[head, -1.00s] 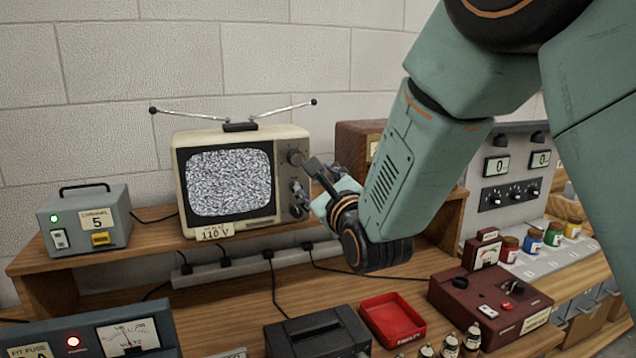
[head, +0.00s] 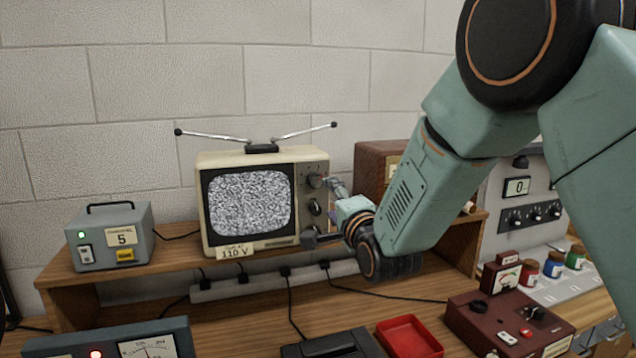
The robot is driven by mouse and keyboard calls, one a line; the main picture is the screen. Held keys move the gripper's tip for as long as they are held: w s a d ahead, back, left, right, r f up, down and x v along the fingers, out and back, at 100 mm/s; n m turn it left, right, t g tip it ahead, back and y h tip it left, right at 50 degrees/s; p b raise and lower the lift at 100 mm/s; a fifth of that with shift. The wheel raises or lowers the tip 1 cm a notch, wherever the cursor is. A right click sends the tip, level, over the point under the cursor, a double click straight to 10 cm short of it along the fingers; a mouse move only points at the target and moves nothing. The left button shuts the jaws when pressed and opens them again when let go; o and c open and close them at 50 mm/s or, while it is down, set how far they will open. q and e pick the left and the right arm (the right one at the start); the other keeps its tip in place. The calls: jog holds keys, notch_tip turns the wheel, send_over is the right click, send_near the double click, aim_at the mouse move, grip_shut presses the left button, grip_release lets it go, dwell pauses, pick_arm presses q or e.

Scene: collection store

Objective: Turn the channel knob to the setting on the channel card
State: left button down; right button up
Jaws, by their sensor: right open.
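The cream television (head: 228,163) stands on the wooden shelf with static on its screen. Its right panel has an upper knob (head: 315,182) and a lower knob (head: 315,207); their settings are too small to read. The channel card (head: 122,238), on the grey box at the left, reads "CHANNEL 5". My right gripper (head: 321,212) is open at the panel's right side. One finger is near the upper knob and the other is low, below the lower knob. I cannot tell whether either touches. My left gripper is not in view.
A card on the television reads 110 V (head: 236,251). A brown wooden box (head: 377,165) stands close behind my right arm. Below are a power strip with cables (head: 230,290), a red tray (head: 408,337) and a maroon device (head: 490,322). The shelf between grey box and television is mostly clear.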

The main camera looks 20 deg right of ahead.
aim_at(317, 183)
jog(key=shift+w+a+r+n+p, duration=0.15)
jog(key=shift+w+n+p, duration=0.15)
jog(key=shift+w+n, duration=1.85)
jog(key=shift+w+r+n+p, duration=0.3)
jog(key=shift+w+n, duration=0.6)
jog(key=shift+n, duration=2.5)
jog(key=shift+w+a+r+n+p, duration=0.1)
jog(key=shift+w+n+p, duration=0.25)
jog(key=shift+w+n, duration=1.8)
jog(key=shift+s+f+n, duration=0.1)
jog(key=shift+s+n, duration=0.5)
